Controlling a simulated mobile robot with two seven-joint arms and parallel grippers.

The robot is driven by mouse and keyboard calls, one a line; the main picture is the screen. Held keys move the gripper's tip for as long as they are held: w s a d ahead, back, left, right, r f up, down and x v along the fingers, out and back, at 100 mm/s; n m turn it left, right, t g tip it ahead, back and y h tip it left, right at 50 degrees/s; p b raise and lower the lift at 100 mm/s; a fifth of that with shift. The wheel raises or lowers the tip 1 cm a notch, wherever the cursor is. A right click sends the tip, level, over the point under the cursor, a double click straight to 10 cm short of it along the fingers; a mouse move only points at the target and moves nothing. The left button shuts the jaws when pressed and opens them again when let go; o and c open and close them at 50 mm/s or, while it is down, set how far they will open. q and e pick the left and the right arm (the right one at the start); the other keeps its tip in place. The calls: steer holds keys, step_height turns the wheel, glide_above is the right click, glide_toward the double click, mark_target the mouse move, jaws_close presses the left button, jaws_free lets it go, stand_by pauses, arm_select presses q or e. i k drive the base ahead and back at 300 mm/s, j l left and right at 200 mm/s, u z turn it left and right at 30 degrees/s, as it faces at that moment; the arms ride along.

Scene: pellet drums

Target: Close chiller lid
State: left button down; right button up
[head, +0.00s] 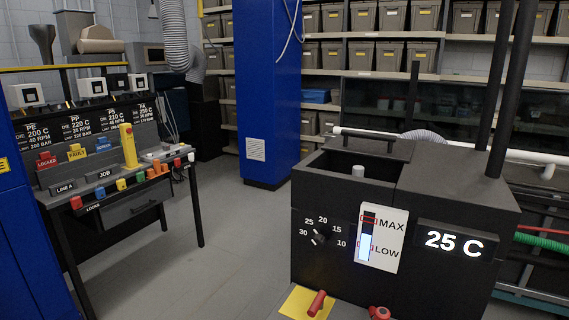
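The chiller (345,272) is a black box at the lower right of the head view. A dial, a level gauge (368,238) marked MAX and LOW, and a "25 C" display (454,242) are on its front. The left part of its top is an open well, with a light cylindrical piece (358,171) showing inside. A dark panel with a bar handle (366,144) is at the well's back edge and looks like the lid; its exact angle is hard to tell. Neither of my grippers is in view.
A red-handled part (317,303) on a yellow plate and a red knob (380,312) sit low before the chiller. Dark poles (512,90) rise at its right. A blue column (266,90) stands behind. A control desk (120,190) is at left, with clear floor (225,230) between.

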mark_target(383, 147)
steer(key=i+j+u, duration=0.35)
steer(key=u, duration=0.15)
steer(key=i+j+u, duration=0.2)
steer(key=i+u, duration=0.75)
steer(key=i+z, duration=0.4)
steer(key=i, duration=0.15)
steer(key=i+j+z, duration=0.35)
steer(key=i, duration=0.2)
steer(key=i+l+z, duration=0.15)
steer(key=z, duration=0.25)
steer(key=i+z, duration=0.65)
steer(key=z, duration=0.2)
steer(key=i+z, duration=0.4)
steer(key=i+j+z, duration=0.15)
steer(key=i+z, duration=0.25)
steer(key=i, duration=0.15)
steer(key=i+j+z, duration=0.25)
steer(key=i+z, duration=0.15)
steer(key=i+j+z, duration=0.85)
steer(key=j+z, duration=0.25)
steer(key=j, duration=0.15)
